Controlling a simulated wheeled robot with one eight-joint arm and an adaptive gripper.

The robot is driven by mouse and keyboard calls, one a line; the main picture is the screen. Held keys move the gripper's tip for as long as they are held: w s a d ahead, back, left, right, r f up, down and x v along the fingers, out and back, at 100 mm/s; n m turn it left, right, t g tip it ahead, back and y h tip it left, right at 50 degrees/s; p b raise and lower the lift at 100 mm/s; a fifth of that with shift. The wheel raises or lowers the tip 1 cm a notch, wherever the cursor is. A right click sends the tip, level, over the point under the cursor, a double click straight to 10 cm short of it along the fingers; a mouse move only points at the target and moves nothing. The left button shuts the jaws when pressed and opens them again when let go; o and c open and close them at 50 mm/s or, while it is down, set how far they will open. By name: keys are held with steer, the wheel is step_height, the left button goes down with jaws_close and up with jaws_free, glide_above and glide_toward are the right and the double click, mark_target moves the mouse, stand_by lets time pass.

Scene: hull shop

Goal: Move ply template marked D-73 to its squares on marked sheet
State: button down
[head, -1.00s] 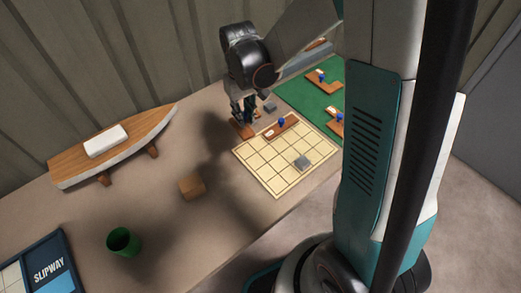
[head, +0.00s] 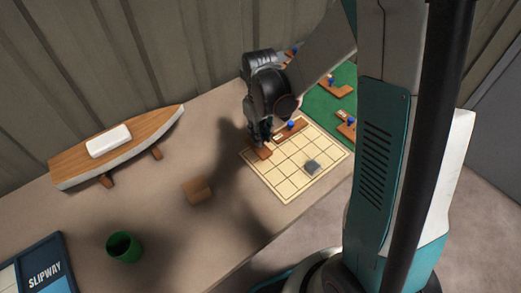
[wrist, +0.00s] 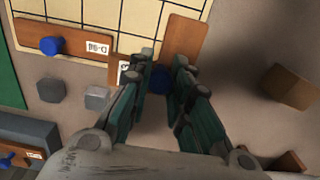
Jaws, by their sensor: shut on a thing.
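My gripper (wrist: 160,78) is shut on the blue knob (wrist: 159,83) of a brown ply template (wrist: 185,38). Part of the template and its label are hidden behind the fingers, so I cannot read its mark. In the head view my gripper (head: 261,138) holds the template (head: 259,151) at the left corner of the marked sheet (head: 287,190), overlapping its edge; I cannot tell if it touches. Another ply template (head: 294,129) with a blue knob lies along the sheet's far edge; it also shows in the wrist view (wrist: 78,39), its label too small to read.
A grey block (head: 312,167) sits on the sheet. A green mat (head: 343,100) behind holds several templates. A wooden block (head: 197,190), a green cup (head: 124,246), a boat model (head: 70,164) and a SLIPWAY box (head: 44,267) stand to the left. Two grey nuts (wrist: 97,97) lie near the sheet.

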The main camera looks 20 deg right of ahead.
steer(key=shift+f+b, duration=0.9)
steer(key=shift+f, duration=2.05)
steer(key=shift+f, duration=0.15)
steer(key=c, duration=1.5)
jaws_free()
